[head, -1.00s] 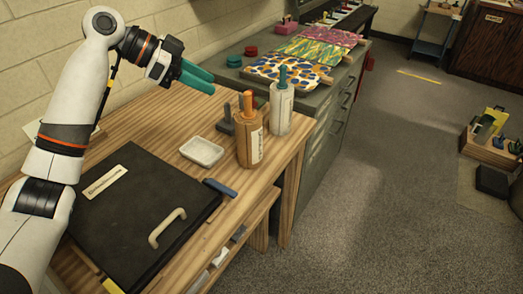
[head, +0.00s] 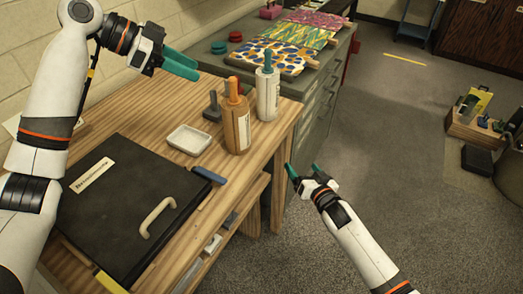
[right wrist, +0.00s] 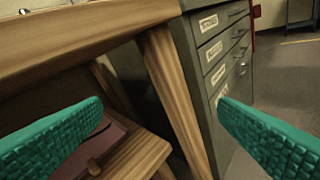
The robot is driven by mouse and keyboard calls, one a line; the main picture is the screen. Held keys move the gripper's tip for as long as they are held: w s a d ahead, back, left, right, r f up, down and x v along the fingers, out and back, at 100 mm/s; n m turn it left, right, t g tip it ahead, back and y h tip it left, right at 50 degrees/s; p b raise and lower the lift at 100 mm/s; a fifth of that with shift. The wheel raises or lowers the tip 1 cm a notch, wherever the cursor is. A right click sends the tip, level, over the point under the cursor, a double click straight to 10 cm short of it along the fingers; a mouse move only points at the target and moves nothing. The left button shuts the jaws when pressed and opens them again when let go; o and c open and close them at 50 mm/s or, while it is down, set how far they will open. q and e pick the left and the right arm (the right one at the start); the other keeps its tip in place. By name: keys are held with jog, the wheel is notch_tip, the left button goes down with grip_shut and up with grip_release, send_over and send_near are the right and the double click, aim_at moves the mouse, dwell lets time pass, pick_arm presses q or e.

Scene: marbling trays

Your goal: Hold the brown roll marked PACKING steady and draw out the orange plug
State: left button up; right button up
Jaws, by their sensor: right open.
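The brown roll (head: 235,132) stands upright on the wooden bench near its right edge. A pale label (head: 244,128) faces right; its words are too small to read. The orange plug (head: 233,89) sticks up from the roll's top. My left gripper (head: 198,73), with teal fingers, hangs in the air up and left of the roll, clear of it; its jaw gap is unclear from this angle. My right gripper (head: 302,168) is open and empty, right of the bench's edge and apart from the roll. Its spread fingers (right wrist: 160,105) show in the right wrist view.
A white roll with a teal plug (head: 267,95) stands close behind the brown one. A white dish (head: 189,139), a dark handled tool (head: 212,108) and a blue bar (head: 209,175) lie nearby. A black case (head: 125,205) fills the bench's front. Grey drawers (head: 315,105) adjoin behind.

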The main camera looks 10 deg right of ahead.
notch_tip(320, 180, up, 11)
jog(key=w+a+t+y, duration=0.2)
jog(key=n+g+y, duration=0.2)
jog(key=n+y, duration=0.2)
jog(key=n, duration=0.4)
send_near(233, 125)
jog(key=w+f, duration=0.3)
jog(key=f, duration=0.1)
jog(key=x, duration=1.1)
jog(key=shift+w+d, duration=0.15)
jog(key=shift+w, duration=0.3)
jog(key=shift+c, duration=0.5)
jog(key=c, duration=1.1)
jog(key=shift+o, duration=0.2)
